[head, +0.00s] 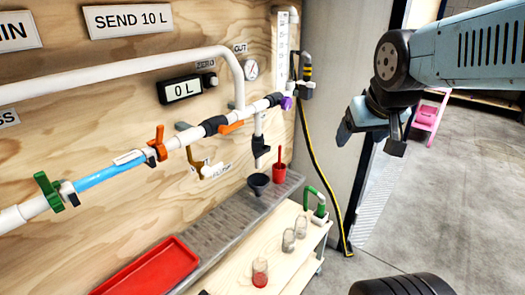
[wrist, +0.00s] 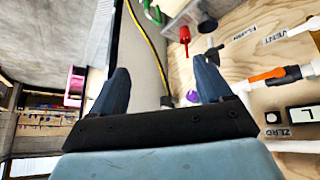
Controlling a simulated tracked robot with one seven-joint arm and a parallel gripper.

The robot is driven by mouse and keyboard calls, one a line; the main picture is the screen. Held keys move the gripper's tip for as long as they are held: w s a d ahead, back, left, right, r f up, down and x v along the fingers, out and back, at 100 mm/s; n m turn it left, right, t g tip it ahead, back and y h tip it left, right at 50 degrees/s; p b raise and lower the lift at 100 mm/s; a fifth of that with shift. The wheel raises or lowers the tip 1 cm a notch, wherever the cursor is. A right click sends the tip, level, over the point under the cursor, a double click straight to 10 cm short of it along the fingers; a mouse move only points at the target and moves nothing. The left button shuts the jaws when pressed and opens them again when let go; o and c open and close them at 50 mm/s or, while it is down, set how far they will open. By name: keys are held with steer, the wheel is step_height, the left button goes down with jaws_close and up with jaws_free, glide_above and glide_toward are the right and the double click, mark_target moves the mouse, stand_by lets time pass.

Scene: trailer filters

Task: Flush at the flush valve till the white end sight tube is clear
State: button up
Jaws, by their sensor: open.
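A white pipe run (head: 225,125) slopes up to the right along the plywood wall. A short tube section (head: 100,176) in it looks blue; I cannot tell which sight tube is the white end one. A green valve handle (head: 48,192) and an orange one (head: 158,143) flank it. A second orange handle (head: 231,127) and a purple knob (head: 287,103) sit farther right. A small sign seems to read FLUSH in the wrist view (wrist: 245,33), but which valve it marks is unclear. My gripper (head: 370,140) is open and empty, right of the pipework, apart from everything; its fingers show in the wrist view (wrist: 160,72).
A meter (head: 184,90) reads 0 L. A black funnel (head: 258,184) and a red cup (head: 279,172) stand on a grey grated ledge (head: 232,208) with a red tray (head: 150,272). Jars (head: 288,240) stand on a low bench. Open floor lies right, beyond a yellow-black hose (head: 322,180).

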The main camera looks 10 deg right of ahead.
steer(key=o, duration=0.4)
steer(key=w+d+f+t, duration=0.1)
steer(key=w, duration=0.4)
steer(key=w+f+n+t, duration=0.1)
steer(key=w, duration=0.4)
steer(key=w+d+f+n+t, duration=0.1)
steer(key=w+f, duration=0.1)
steer(key=w, duration=0.2)
steer(key=shift+w+d+h, duration=0.3)
steer(key=shift+w+h, duration=0.1)
steer(key=shift+c, duration=0.2)
steer(key=n+t+y, duration=0.3)
steer(key=n+y, duration=0.4)
steer(key=y, duration=0.7)
glide_toward(264, 151)
steer(key=x, duration=0.9)
steer(key=shift+s+a, duration=0.1)
